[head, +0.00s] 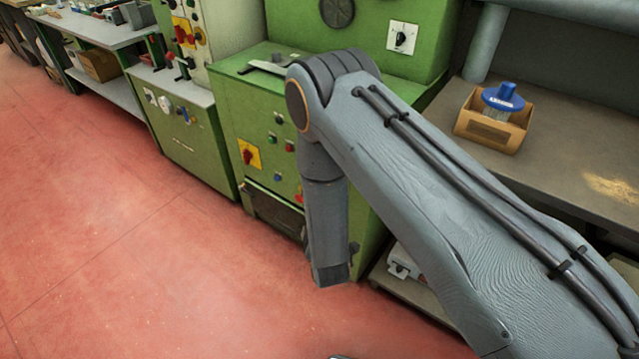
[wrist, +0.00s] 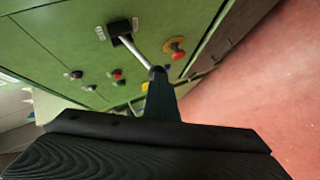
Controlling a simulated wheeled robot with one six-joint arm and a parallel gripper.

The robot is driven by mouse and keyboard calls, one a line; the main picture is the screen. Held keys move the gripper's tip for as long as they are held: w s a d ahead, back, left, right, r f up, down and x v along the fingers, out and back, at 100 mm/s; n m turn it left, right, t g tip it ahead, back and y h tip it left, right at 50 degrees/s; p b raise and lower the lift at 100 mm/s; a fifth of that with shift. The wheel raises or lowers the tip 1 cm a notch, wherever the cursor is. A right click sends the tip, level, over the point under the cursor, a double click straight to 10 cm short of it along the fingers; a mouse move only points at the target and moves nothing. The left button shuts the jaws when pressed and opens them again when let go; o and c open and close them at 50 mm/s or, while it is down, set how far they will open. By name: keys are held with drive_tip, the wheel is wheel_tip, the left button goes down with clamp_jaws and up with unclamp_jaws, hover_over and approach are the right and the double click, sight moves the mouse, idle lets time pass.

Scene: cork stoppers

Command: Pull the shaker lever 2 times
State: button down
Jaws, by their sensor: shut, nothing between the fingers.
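The shaker lever (wrist: 137,50) shows in the wrist view on a green panel. It has a black square base, a bright metal rod and a dark knob at its end. My gripper (wrist: 161,92) is shut and empty, its dark fingers pointing toward the panel. Their tips overlap the knob in this view; I cannot tell whether they touch it. In the head view my arm reaches down in front of the green machine (head: 262,110), and the lever cannot be made out there.
Around the lever are a red-and-yellow knob (wrist: 176,50) and several small buttons. In the head view a bench at the right holds a cardboard box (head: 487,134) with a blue-topped item (head: 503,97). The red floor (head: 130,260) at the left is clear.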

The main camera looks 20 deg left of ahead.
drive_tip(key=shift+w+r, duration=0.1)
drive_tip(key=shift+r, duration=0.15)
drive_tip(key=shift+w+r+p, duration=0.1)
drive_tip(key=shift+r+p, duration=0.55)
drive_tip(key=shift+r, duration=0.05)
drive_tip(key=p+v, duration=0.1)
drive_tip(key=v, duration=1.3)
drive_tip(key=shift+w+d+r, duration=0.25)
drive_tip(key=shift+d+r, duration=0.05)
drive_tip(key=shift+r, duration=0.1)
